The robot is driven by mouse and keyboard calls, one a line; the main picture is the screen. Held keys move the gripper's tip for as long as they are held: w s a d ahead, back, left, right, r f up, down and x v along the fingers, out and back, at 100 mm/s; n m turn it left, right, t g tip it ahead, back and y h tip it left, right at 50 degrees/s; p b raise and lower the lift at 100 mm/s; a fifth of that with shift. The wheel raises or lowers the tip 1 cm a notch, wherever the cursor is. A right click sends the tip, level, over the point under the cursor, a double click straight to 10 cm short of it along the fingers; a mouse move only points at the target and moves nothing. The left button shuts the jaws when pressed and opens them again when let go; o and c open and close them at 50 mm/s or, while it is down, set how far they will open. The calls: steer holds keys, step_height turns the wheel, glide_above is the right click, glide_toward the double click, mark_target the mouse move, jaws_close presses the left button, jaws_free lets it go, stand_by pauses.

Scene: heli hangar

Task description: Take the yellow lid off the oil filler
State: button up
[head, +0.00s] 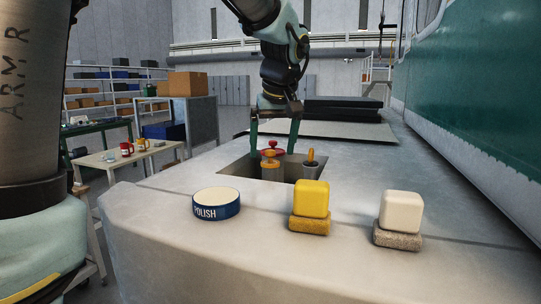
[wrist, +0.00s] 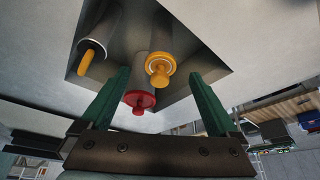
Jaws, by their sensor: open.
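The oil filler's yellow lid (head: 269,157) sits on a grey neck in a square recess in the grey top surface. In the wrist view the yellow lid (wrist: 158,66) shows face-on, between and slightly beyond my fingertips. My gripper (head: 274,149) is open and points down over the recess, one finger on each side of the lid in the picture. In the wrist view my gripper (wrist: 159,73) holds nothing. Whether a finger touches the lid I cannot tell. A red cap (wrist: 139,100) is close beside it, also between the fingers in the picture.
An orange handle (head: 310,157) stands in a grey cup (head: 311,171) in the recess, right of the filler. A polish tin (head: 216,203), a yellow block (head: 312,198) and a white block (head: 401,211) on pads stand in front.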

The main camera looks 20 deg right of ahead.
mark_target(270, 158)
steer(key=shift+x, duration=1.3)
steer(key=c, duration=1.4)
